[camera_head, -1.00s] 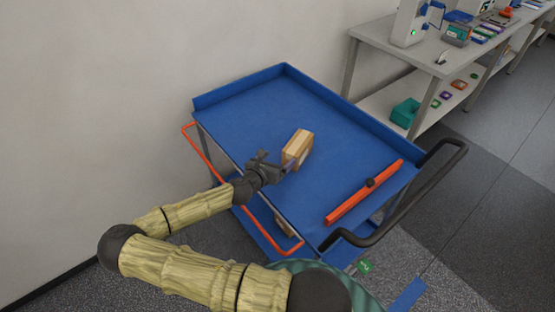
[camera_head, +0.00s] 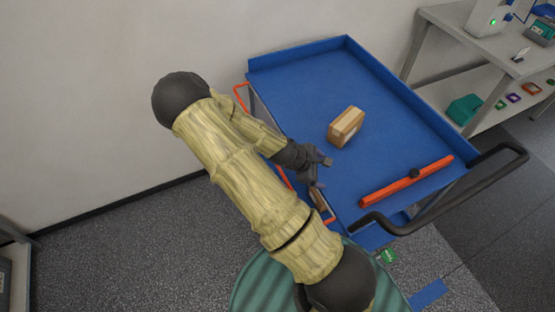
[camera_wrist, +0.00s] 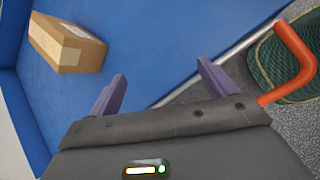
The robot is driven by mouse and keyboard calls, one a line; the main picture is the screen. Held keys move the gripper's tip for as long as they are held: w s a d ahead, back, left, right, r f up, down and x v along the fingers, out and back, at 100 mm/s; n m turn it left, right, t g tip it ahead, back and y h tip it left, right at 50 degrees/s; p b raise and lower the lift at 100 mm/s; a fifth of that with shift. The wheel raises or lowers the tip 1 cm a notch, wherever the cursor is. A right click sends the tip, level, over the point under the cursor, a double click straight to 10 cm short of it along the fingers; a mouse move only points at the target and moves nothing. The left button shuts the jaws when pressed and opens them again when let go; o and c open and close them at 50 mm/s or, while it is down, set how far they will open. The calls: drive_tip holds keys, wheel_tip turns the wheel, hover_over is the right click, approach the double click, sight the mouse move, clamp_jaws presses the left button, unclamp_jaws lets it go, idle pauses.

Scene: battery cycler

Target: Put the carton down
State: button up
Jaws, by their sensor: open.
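The carton (camera_head: 346,127) is a small brown box with a pale label. It rests on the blue top of the cart (camera_head: 318,85), near the middle. In the wrist view the carton (camera_wrist: 66,45) lies at the upper left, apart from the fingers. My gripper (camera_head: 324,172) is open and empty, at the cart's near left edge, a short way from the carton. In the wrist view its two purple fingers (camera_wrist: 160,88) stand apart, with the cart's edge and the floor beyond them.
An orange bar with a black knob (camera_head: 405,182) lies on the cart top at the right. A black handle (camera_head: 460,190) sticks out at the cart's right end. An orange rail (camera_wrist: 293,60) runs along the near side. A workbench (camera_head: 445,25) stands at the back right.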

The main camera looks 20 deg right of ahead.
drive_tip(key=s+a+r+m+t+y, duration=0.1)
drive_tip(key=s+a+r+m+y, duration=0.2)
drive_tip(key=a+r+m, duration=0.3)
drive_tip(key=s+a+r+m+t+y, duration=0.1)
drive_tip(key=s+a+r+m+y, duration=0.2)
drive_tip(key=a+r+m, duration=0.3)
drive_tip(key=a+r+y, duration=0.1)
drive_tip(key=a+r, duration=0.3)
drive_tip(key=r, duration=0.4)
drive_tip(key=shift+s+a+r+m+y, duration=0.2)
drive_tip(key=shift+m+y, duration=0.1)
drive_tip(key=shift+y, duration=0.1)
drive_tip(key=shift+w, duration=0.1)
